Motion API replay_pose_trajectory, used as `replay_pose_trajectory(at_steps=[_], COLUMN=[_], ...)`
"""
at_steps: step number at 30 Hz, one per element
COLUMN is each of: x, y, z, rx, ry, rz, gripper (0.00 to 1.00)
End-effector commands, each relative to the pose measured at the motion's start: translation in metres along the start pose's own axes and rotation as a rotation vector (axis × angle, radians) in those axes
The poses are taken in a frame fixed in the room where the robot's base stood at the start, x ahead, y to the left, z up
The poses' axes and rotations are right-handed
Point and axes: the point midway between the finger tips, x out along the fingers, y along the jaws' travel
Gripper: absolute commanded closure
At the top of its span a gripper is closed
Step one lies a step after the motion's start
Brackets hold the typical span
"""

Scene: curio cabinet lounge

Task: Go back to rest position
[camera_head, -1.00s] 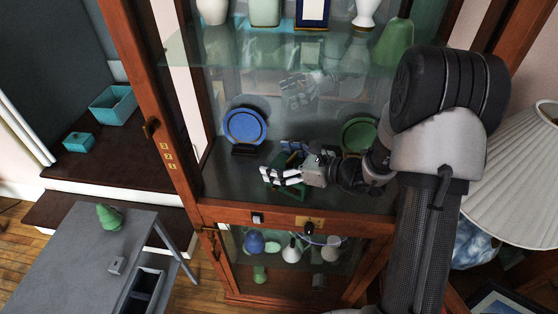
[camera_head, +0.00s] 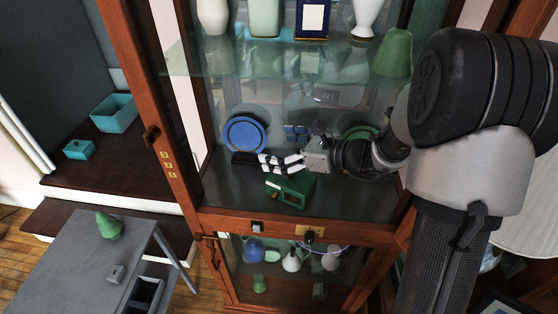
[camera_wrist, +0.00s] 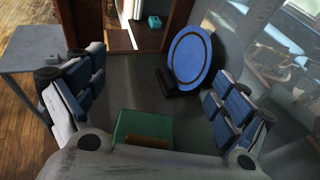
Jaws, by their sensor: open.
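My gripper (camera_head: 262,163) is inside the middle compartment of the wooden display cabinet (camera_head: 176,140), fingers pointing left. It is open and empty. In the wrist view its two fingers (camera_wrist: 150,92) stand wide apart. A green box (camera_head: 291,189) sits on the compartment floor just below and in front of the gripper, apart from it as far as I can tell. The box also shows low between the fingers in the wrist view (camera_wrist: 143,124). My arm reaches in from the right and hides part of the cabinet's right side.
A blue plate (camera_head: 245,134) stands on a dark stand left of the gripper. A green plate (camera_head: 361,133) is partly hidden behind my arm. Above is a glass shelf with vases. A grey table (camera_head: 75,262) with a green figure (camera_head: 108,226) stands at left. A lampshade (camera_head: 530,205) is at right.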

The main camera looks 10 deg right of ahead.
Motion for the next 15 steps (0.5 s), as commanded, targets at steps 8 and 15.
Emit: replay_pose_trajectory(at_steps=[8,15], x=[-0.006,-0.012], y=[0.0,0.058], z=[0.018,0.037], rx=[-0.001,-0.239], ry=[0.0,0.082], rz=[0.001,0.137], gripper=[0.07,0.07])
